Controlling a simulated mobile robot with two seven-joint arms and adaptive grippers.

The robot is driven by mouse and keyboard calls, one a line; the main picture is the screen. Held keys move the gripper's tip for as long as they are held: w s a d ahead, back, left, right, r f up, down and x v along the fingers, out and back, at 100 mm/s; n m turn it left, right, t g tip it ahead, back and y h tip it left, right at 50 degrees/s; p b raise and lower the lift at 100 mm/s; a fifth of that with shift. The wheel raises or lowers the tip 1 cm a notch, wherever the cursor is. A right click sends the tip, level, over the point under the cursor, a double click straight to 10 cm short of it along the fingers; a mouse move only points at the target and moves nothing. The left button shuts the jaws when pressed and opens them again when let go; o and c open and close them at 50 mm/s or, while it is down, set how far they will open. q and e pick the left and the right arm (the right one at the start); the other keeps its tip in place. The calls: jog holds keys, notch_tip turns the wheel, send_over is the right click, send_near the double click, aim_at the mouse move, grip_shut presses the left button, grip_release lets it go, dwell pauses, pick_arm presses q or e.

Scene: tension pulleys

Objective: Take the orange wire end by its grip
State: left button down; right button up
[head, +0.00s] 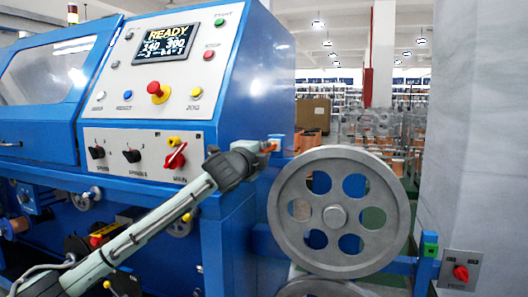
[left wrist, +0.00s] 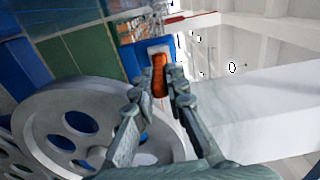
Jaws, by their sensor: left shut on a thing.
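The orange wire end grip (left wrist: 159,76) shows between the fingertips of my left gripper (left wrist: 160,88) in the left wrist view. The gripper is shut on it. Behind the grip is a blue holder with a pale face (left wrist: 158,47). In the head view my left gripper (head: 262,150) reaches up from the lower left to the blue machine's right side, with a bit of orange (head: 270,146) at its tip. I cannot tell whether the grip still touches the holder. My right gripper is not in view.
A large grey pulley wheel (head: 338,256) with round holes stands just right of and below my left gripper. The blue machine (head: 262,75) with its control panel fills the left. A grey pillar (head: 480,130) with a red switch (head: 461,273) stands at the right.

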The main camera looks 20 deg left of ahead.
pick_arm(q)
jog(key=shift+s, duration=0.15)
dwell(0.6)
jog(key=shift+s+p, duration=0.3)
jog(key=shift+s, duration=0.15)
jog(key=shift+s, duration=0.25)
jog(key=shift+s+p, duration=0.3)
jog(key=shift+s, duration=0.15)
jog(key=shift+s+a, duration=0.1)
jog(key=shift+s, duration=0.35)
dwell(0.3)
jog(key=shift+s+p, duration=0.25)
jog(key=shift+p, duration=0.05)
